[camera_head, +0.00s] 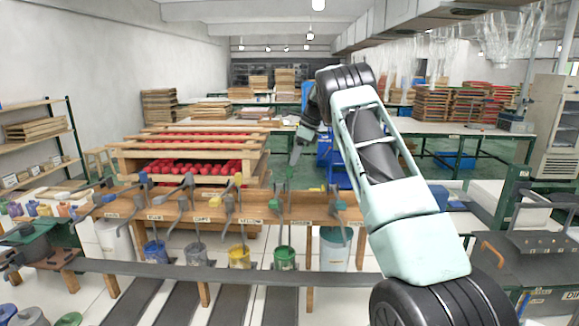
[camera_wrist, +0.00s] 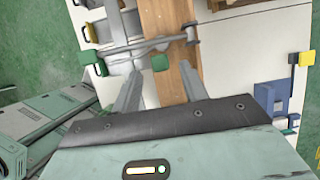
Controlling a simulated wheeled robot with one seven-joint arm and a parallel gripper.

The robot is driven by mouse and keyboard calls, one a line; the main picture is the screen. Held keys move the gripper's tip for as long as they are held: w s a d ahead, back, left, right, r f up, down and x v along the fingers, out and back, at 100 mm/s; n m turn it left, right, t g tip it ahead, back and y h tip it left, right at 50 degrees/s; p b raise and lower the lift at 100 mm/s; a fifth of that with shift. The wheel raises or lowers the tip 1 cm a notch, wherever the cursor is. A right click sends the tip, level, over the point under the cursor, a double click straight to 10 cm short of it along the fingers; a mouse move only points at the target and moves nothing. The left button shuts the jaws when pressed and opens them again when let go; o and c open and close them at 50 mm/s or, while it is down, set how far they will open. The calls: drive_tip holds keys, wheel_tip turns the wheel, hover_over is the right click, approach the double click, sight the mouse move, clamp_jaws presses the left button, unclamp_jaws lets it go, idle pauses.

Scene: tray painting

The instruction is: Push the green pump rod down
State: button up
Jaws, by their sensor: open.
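The green pump rod (camera_head: 282,205) stands upright at the wooden bench, above a green bucket (camera_head: 285,258), with a small green top (camera_head: 288,173). My gripper (camera_head: 294,160) points down just above the green top. In the wrist view my gripper (camera_wrist: 143,88) is open, its two fingers apart and empty. A small green block (camera_wrist: 160,62) shows just beyond and between the fingertips, apart from them; it looks like the rod's top. A larger green piece (camera_wrist: 90,57) is at the left, by the end of a grey bar. Whether a fingertip touches the rod cannot be told.
Other pumps stand along the wooden bench (camera_head: 262,208), with a yellow bucket (camera_head: 239,257) and a blue bucket (camera_head: 155,253) below. A grey rail (camera_head: 150,266) runs in front. A rack with red items (camera_head: 190,167) stands behind on the left.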

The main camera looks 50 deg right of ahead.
sight(289, 167)
drive_tip(key=shift+p+x, duration=0.5)
drive_tip(key=shift+x, duration=2)
clamp_jaws()
drive_tip(key=shift+f, duration=0.1)
